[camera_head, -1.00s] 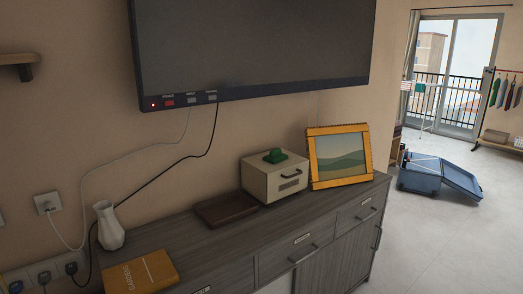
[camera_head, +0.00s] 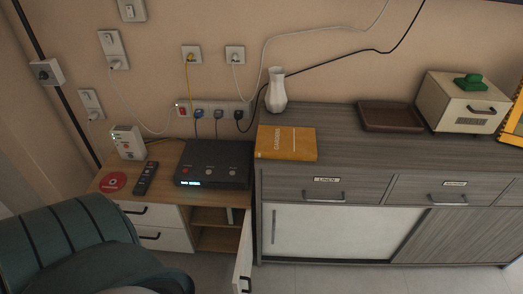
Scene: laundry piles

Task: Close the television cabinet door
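The grey wood sideboard (camera_head: 345,145) stands along the wall. Its lower front shows a white panel (camera_head: 330,233) with an upright handle at left and a grey slatted panel (camera_head: 465,236) at right. Beside its left end is a low wooden cabinet (camera_head: 112,196) with white drawers. A white door (camera_head: 244,248) on this cabinet stands swung open toward me, seen nearly edge-on with a dark handle low down. It leaves open shelves (camera_head: 212,238) exposed. I cannot tell from the picture which unit is the television cabinet. Neither gripper is in view.
A green armchair (camera_head: 75,240) fills the lower left, close to the low cabinet's drawers. A black box (camera_head: 213,165), a remote (camera_head: 146,178) and a red disc (camera_head: 113,182) lie on that cabinet. Floor (camera_head: 330,280) shows clear before the sideboard.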

